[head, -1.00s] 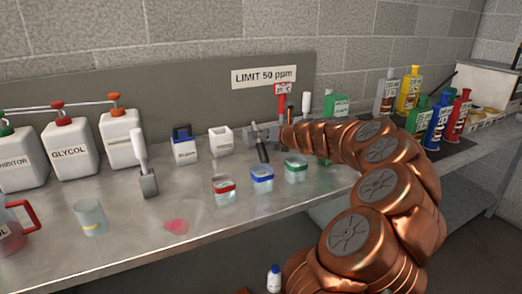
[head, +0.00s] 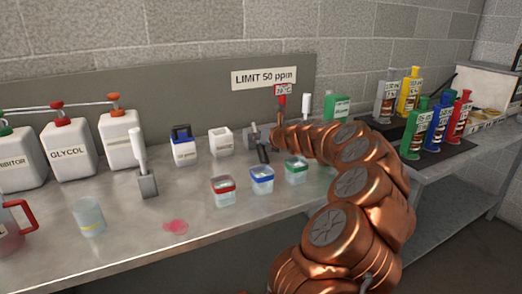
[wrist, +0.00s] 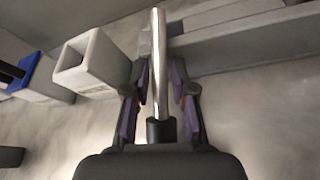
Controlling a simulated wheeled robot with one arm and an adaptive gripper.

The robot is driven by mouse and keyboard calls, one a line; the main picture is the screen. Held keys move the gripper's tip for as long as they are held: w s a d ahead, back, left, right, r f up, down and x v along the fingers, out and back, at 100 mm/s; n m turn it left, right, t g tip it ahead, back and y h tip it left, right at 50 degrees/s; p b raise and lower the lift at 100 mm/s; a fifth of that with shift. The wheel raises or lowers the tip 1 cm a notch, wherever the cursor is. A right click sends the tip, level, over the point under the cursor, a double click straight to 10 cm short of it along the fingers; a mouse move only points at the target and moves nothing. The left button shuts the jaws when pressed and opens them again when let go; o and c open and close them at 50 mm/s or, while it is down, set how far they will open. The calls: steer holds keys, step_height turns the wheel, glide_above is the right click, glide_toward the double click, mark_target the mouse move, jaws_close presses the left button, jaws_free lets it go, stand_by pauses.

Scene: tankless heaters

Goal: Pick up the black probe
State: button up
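The black probe shows in the wrist view as a shiny metal rod with a black end (wrist: 161,131), lying lengthwise between my fingers. My gripper (wrist: 162,82) is open, with one finger on each side of the rod and a narrow gap on both sides. In the head view my gripper (head: 265,141) is at the back of the bench, by a grey block (head: 251,134). A dark, slanted piece there is too small to tell as probe or finger.
A white open box (head: 221,141) stands close left of my gripper; it also shows in the wrist view (wrist: 92,66). Red-, blue- and green-lidded jars (head: 223,190) stand in front.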

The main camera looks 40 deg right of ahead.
jaws_close()
step_height(320, 180, up, 10)
steer(key=p, duration=0.2)
steer(key=shift+p, duration=0.35)
steer(key=shift+s, duration=0.1)
